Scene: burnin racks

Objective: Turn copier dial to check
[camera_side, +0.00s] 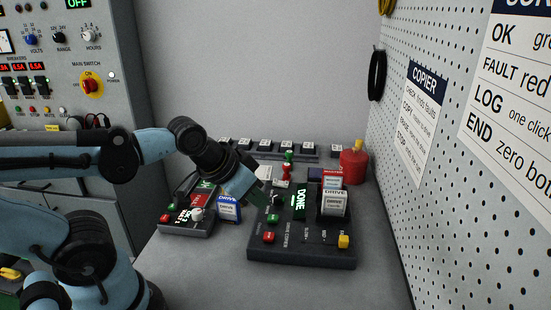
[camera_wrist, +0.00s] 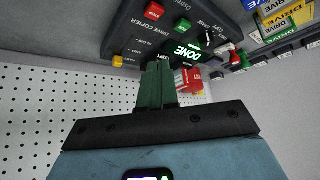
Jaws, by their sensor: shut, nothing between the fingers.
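The drive copier (camera_side: 300,254) is a dark box on the bench with a lit green DONE display (camera_side: 300,202), which also shows in the wrist view (camera_wrist: 187,51). Its red STOP button (camera_side: 268,237), a green button (camera_side: 273,218) and a yellow control (camera_side: 343,241) sit on the top face. My gripper (camera_side: 260,203) is shut and empty, at the copier's left rear side in the side view. In the wrist view its green fingers (camera_wrist: 158,68) point at the copier. I cannot tell whether they touch it.
A drive (camera_side: 333,203) stands in the copier. A smaller dark unit (camera_side: 185,229) and a blue-labelled drive (camera_side: 228,210) are to its left. A COPIER sign (camera_side: 422,105) hangs on the pegboard. The front bench is clear.

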